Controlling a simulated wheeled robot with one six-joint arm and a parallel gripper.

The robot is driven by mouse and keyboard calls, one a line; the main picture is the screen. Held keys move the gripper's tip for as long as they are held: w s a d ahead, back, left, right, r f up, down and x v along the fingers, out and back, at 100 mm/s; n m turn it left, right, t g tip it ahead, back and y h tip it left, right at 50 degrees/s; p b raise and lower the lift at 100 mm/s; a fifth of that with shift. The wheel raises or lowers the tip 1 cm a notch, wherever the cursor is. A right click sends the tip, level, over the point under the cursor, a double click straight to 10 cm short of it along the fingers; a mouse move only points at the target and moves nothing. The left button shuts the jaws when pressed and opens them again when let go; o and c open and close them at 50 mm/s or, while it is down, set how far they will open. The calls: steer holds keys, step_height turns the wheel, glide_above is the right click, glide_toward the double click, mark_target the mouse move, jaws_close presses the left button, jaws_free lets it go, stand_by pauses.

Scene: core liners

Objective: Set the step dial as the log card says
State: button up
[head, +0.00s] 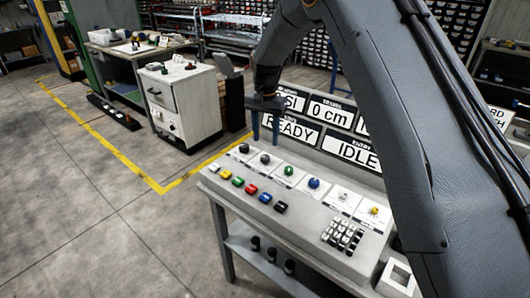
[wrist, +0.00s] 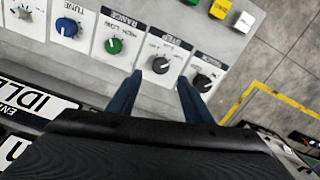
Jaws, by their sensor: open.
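The step dial is a black knob on a white plate marked STEP; it shows in the wrist view (wrist: 160,65) and in the head view (head: 265,159). Its pointer setting is too small to read. My gripper is open and empty, seen in the head view (head: 266,136) above the back of the console and in the wrist view (wrist: 160,88). In the wrist view the dial lies between and just beyond the fingertips, with no contact visible. I cannot make out a log card in either view.
Another black dial (wrist: 202,83) and the green RANGE dial (wrist: 114,46) flank the step dial closely. The blue TUNE dial (wrist: 67,27) is farther left. Coloured buttons (head: 251,190) and a keypad (head: 342,236) are in front. Display boards, including READY (head: 290,130), stand behind.

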mark_target(265, 156)
steer(key=shift+f+p, duration=1.45)
steer(key=shift+f, duration=2.4)
steer(key=c, duration=1.1)
steer(key=shift+o, duration=0.2)
steer(key=shift+w+n+b, duration=0.1)
steer(key=shift+n+b, duration=0.3)
steer(key=shift+b, duration=0.1)
steer(key=n+b, duration=0.2)
steer(key=shift+n, duration=0.4)
steer(key=shift+a+n+b, duration=0.1)
steer(key=shift+n+b, duration=1.6)
steer(key=shift+n, duration=0.9)
